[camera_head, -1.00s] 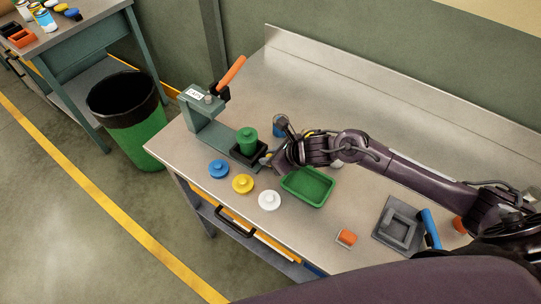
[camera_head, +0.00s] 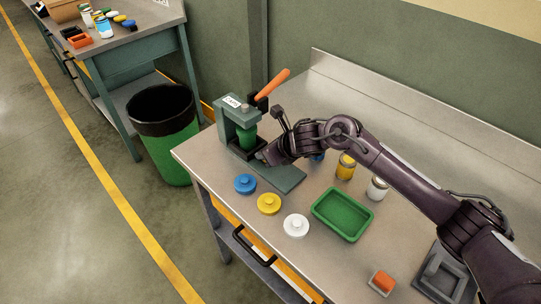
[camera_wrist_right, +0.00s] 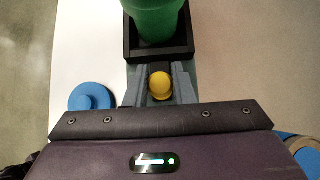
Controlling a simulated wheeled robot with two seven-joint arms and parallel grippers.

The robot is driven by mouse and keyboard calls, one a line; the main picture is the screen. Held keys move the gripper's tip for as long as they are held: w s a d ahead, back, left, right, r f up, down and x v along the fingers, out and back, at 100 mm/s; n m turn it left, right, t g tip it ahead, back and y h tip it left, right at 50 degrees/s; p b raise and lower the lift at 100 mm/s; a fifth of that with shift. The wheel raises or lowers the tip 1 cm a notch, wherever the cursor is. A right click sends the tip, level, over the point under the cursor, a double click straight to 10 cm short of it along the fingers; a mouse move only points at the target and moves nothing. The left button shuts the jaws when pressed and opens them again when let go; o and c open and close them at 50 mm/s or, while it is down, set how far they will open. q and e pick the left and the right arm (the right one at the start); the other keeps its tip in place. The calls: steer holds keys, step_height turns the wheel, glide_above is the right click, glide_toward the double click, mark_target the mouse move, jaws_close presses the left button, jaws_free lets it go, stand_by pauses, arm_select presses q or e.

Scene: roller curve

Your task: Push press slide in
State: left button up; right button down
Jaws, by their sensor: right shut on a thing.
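The press (camera_head: 226,112), with its raised orange handle (camera_head: 272,85), stands at the far left of the bench. Its black slide (camera_head: 236,151) sits on the press base (camera_head: 289,180), toward the upright. A green can (camera_head: 246,139) stands upright in the slide, beneath the press head, which partly hides its top. My right gripper (camera_head: 263,158) is low at the front of the slide. In the right wrist view, its fingers are shut on the slide's yellow knob (camera_wrist_right: 160,85), with the black slide (camera_wrist_right: 131,48) and green can (camera_wrist_right: 155,18) just beyond. My left gripper is out of view.
Blue (camera_head: 245,184), yellow (camera_head: 268,204) and white (camera_head: 296,226) lids lie along the front edge. A green tray (camera_head: 318,208) is right of them. Blue, yellow (camera_head: 345,167) and white (camera_head: 377,189) cans stand behind my arm. A bin (camera_head: 164,120) stands left of the bench.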

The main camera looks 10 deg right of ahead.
steer(key=shift+w+r, duration=0.1)
steer(key=c, duration=1.5)
jaws_free()
steer(key=shift+a, duration=0.1)
steer(key=shift+o, duration=1.3)
steer(key=shift+w+a, duration=0.1)
steer(key=shift+w, duration=0.05)
steer(key=b+v, duration=0.1)
steer(key=v, duration=0.6)
steer(key=shift+s+r, duration=0.15)
steer(key=shift+s, duration=0.15)
